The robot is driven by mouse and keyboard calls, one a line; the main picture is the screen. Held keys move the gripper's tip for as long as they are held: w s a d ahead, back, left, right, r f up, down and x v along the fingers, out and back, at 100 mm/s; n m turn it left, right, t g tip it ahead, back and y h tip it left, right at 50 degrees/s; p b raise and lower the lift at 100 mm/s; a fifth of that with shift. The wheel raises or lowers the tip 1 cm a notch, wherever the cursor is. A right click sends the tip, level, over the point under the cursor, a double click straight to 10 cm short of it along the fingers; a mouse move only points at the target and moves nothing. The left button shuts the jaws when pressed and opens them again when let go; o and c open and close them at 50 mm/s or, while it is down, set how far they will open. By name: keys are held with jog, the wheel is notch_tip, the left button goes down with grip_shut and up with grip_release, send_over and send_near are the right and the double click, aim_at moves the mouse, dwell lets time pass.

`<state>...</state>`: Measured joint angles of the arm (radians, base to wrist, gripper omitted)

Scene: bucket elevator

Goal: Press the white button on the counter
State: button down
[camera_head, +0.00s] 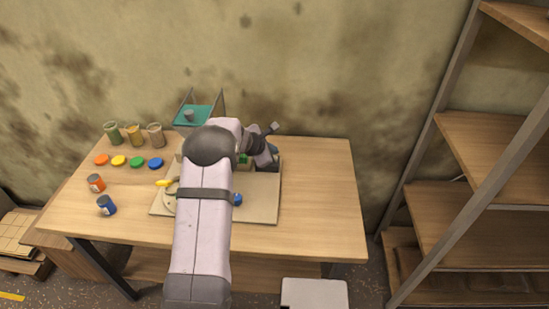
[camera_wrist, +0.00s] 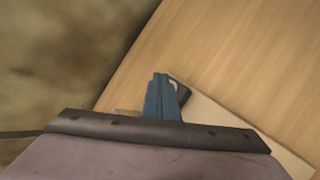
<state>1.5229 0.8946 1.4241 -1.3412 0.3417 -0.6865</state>
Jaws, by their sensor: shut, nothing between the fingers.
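The wooden counter (camera_head: 320,190) stands against the wall with a beige board (camera_head: 262,206) on it. I cannot make out a white button in either view; my arm covers part of the board. My gripper (camera_head: 273,149) is over the back right edge of the board, partly hidden by my arm. In the wrist view my gripper's blue fingers (camera_wrist: 161,97) are together and empty, with bare wood and a corner of the board beyond them. I cannot tell how high above the counter they are.
Several coloured discs, such as the orange one (camera_head: 101,160), lie at left near three cups. A teal platform (camera_head: 193,116) rises behind. The counter's right side is clear; shelves (camera_head: 480,145) stand further right.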

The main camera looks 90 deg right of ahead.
jog(key=shift+f, duration=0.15)
dwell(0.5)
jog(key=shift+f+b, duration=0.3)
jog(key=shift+b, duration=0.25)
jog(key=shift+f+b, duration=0.55)
jog(key=shift+b, duration=0.05)
dwell(0.8)
dwell(0.3)
jog(key=shift+r+p, duration=0.8)
jog(key=shift+r, duration=0.15)
jog(key=shift+r, duration=0.15)
notch_tip(320, 180, up, 5)
jog(key=p, duration=0.4)
dwell(0.6)
